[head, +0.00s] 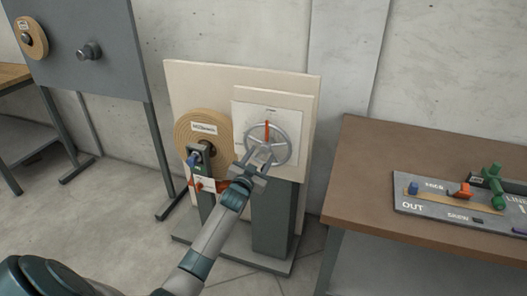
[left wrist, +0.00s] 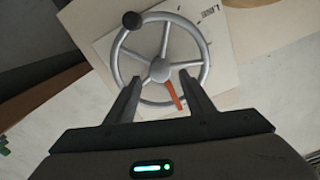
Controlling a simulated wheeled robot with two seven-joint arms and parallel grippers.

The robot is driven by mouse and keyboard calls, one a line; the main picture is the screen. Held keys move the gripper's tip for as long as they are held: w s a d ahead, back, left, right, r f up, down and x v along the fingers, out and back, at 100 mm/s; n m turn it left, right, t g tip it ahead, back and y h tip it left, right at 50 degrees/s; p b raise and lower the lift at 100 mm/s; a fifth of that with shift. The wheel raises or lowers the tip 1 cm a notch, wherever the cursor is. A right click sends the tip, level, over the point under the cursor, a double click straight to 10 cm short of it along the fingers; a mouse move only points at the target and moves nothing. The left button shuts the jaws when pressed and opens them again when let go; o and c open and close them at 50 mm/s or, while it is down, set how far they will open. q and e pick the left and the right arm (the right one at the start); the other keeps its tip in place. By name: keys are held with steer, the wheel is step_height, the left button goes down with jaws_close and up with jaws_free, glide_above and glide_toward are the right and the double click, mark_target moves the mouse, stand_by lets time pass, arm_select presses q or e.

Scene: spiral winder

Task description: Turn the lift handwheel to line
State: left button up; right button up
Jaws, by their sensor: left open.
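The lift handwheel (head: 285,146) is a grey spoked wheel on a pale panel with a printed dial plate (head: 299,113). An orange pointer (head: 267,130) points up toward the top of the dial in the head view. In the left wrist view the wheel (left wrist: 207,62) shows a dark knob (left wrist: 132,20) on its rim, and the orange pointer (left wrist: 174,95) runs from the hub toward my gripper. My left gripper (head: 257,158) is open in front of the wheel's lower left part. Its two fingers (left wrist: 158,88) lie either side of the lower rim; contact cannot be told. My right gripper is out of view.
A wooden spiral roll (head: 190,128) and a red-and-green mechanism (head: 205,184) stand left of the wheel. A brown table (head: 365,160) with a grey tray (head: 430,213) is at the right. A grey panel (head: 110,25) stands at the left.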

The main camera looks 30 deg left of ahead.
mark_target(264, 150)
arm_select(q)
steer(key=shift+x, duration=1.7)
jaws_close()
